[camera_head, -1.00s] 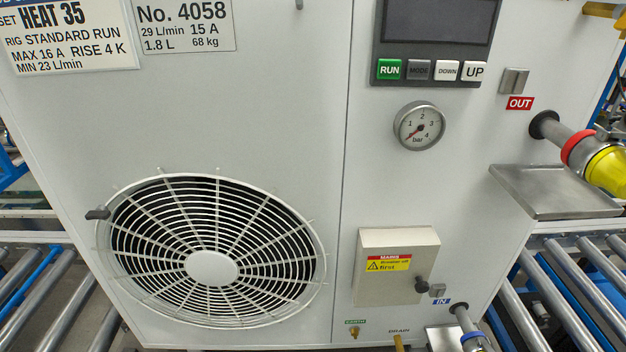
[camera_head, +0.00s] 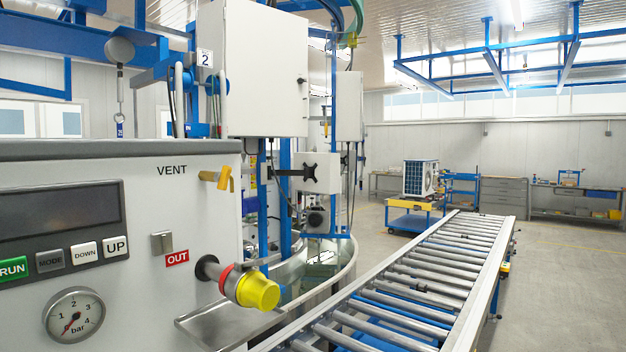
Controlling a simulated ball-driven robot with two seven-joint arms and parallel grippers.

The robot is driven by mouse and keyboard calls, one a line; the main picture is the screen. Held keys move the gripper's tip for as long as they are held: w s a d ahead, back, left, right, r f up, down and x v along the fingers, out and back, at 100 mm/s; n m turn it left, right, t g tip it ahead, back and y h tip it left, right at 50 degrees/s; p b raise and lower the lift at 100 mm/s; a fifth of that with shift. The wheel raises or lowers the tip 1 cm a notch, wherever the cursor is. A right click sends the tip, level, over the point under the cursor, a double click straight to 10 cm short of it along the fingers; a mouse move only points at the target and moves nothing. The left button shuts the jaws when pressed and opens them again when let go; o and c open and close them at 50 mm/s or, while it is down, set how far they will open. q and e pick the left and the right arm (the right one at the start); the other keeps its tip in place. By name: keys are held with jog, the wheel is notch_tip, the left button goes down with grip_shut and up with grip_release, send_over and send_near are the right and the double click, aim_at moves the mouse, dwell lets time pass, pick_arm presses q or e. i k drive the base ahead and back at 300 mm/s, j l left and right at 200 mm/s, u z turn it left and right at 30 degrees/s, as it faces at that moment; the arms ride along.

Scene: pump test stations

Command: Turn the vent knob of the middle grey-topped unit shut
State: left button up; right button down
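The grey-topped unit (camera_head: 150,220) fills the left of the head view, with its white front and dark grey top edge (camera_head: 110,150). I cannot tell from this view whether the vent is open or shut. Below it is a red OUT label (camera_head: 177,258) and a pipe outlet with a red ring and yellow cap (camera_head: 258,290). Neither of my grippers is in view.
A roller conveyor (camera_head: 410,290) runs from the front toward the back right. A metal drip tray (camera_head: 215,325) juts out below the outlet. White cabinets (camera_head: 265,75) on blue posts stand behind the unit. Floor at the right is clear.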

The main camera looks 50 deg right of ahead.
aim_at(222, 178)
jog(key=k+z, duration=0.1)
jog(key=z, duration=0.35)
jog(key=k+l+z, duration=0.15)
jog(key=z, duration=0.25)
jog(key=k+l+z, duration=0.1)
jog(key=z, duration=0.35)
jog(key=l+z, duration=0.15)
jog(key=z, duration=0.3)
jog(key=k+l, duration=0.05)
